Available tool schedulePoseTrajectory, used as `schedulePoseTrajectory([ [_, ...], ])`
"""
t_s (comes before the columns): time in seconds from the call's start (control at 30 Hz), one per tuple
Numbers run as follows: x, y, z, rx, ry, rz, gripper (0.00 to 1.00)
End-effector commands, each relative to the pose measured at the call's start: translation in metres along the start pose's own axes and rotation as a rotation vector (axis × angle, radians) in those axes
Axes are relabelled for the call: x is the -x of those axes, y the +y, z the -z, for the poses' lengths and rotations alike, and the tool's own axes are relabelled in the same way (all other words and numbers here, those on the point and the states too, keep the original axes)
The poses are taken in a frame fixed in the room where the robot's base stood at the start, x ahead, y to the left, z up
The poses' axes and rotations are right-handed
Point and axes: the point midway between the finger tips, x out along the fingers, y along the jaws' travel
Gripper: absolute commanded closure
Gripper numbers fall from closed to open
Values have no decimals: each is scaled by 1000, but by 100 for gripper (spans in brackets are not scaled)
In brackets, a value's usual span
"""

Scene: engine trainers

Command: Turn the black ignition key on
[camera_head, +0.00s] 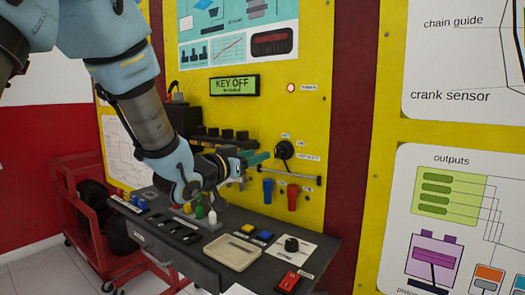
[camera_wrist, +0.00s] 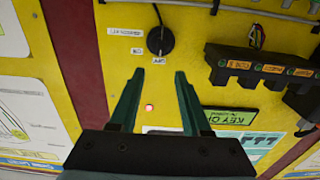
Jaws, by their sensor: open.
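The black ignition key (camera_head: 285,149) is a round dark knob on the yellow panel, with small labels around it and a dark cord hanging from it. In the wrist view the key (camera_wrist: 160,40) is just beyond the fingertips, roughly centred between them. My gripper (camera_head: 259,158) is to the left of the key in the head view, its green fingers pointing toward it. In the wrist view my gripper (camera_wrist: 159,73) is open and empty, apart from the key. The green display (camera_head: 234,85) reads "KEY OFF".
A red light (camera_head: 291,87) is on the panel. Red and blue connectors (camera_head: 292,196) hang below a rail. The dark bench (camera_head: 190,248) holds switches, a beige tray (camera_head: 232,251), a second black knob (camera_head: 291,244) and a red block (camera_head: 289,282). A red cart (camera_head: 75,195) stands left.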

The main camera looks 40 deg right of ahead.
Motion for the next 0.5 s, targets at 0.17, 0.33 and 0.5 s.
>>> schedulePoseTrajectory([
  [0.17,-32,0,3,-1,-3,-1,52],
  [0.33,-63,0,2,-1,-4,1,52],
  [0.5,-85,-1,2,0,-2,2,52],
])
